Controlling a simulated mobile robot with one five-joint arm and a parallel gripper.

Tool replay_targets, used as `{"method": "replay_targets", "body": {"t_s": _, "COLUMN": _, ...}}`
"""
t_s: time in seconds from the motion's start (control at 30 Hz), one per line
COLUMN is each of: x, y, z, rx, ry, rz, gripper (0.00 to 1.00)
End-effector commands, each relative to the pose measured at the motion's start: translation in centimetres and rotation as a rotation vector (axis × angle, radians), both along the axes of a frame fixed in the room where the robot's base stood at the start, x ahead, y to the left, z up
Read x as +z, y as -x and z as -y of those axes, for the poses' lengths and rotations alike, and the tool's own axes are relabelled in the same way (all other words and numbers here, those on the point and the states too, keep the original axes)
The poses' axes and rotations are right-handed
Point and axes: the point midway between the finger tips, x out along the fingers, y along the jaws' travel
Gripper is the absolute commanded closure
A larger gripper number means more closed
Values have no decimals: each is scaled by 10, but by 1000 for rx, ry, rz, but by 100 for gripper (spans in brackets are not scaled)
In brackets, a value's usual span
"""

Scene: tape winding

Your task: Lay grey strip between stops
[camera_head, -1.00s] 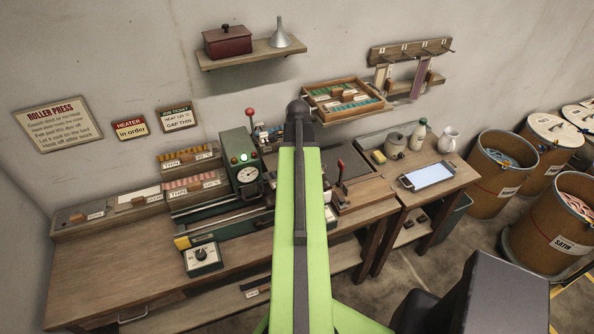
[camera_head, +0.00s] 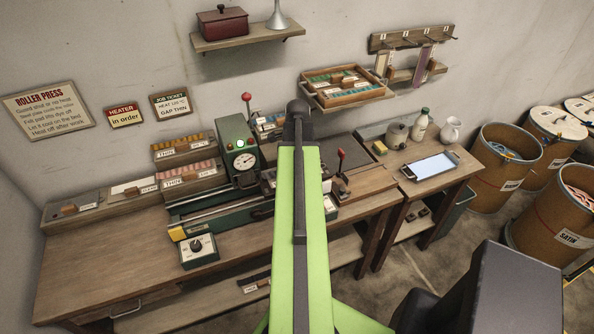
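I cannot make out a grey strip for certain. A pale strip (camera_head: 382,64) and a mauve strip (camera_head: 422,66) hang from the wall rack (camera_head: 412,37) at the upper right. The green roller press (camera_head: 236,142), with a dial and a lit green lamp, stands on the wooden bench (camera_head: 120,262). Its long bed (camera_head: 212,222) runs left to right, and my arm hides part of its right side. I cannot tell any stops apart. My green arm rises through the middle of the view; my gripper does not show.
A control box (camera_head: 199,252) with a knob sits at the bench's front. A lever (camera_head: 341,160) stands right of my arm. Barrels (camera_head: 505,165) stand at the right. The bench's front left is clear.

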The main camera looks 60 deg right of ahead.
Motion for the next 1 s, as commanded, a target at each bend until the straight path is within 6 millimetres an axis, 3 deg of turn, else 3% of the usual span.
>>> {"method": "replay_targets", "body": {"t_s": 0.33, "x": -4, "y": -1, "z": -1, "rx": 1, "ry": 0, "rz": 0, "gripper": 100}}
{"method": "replay_targets", "body": {"t_s": 0.37, "x": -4, "y": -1, "z": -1, "rx": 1, "ry": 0, "rz": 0, "gripper": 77}}
{"method": "replay_targets", "body": {"t_s": 0.53, "x": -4, "y": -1, "z": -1, "rx": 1, "ry": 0, "rz": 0, "gripper": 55}}
{"method": "replay_targets", "body": {"t_s": 0.83, "x": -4, "y": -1, "z": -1, "rx": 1, "ry": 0, "rz": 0, "gripper": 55}}
{"method": "replay_targets", "body": {"t_s": 1.0, "x": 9, "y": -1, "z": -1, "rx": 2, "ry": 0, "rz": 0, "gripper": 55}}
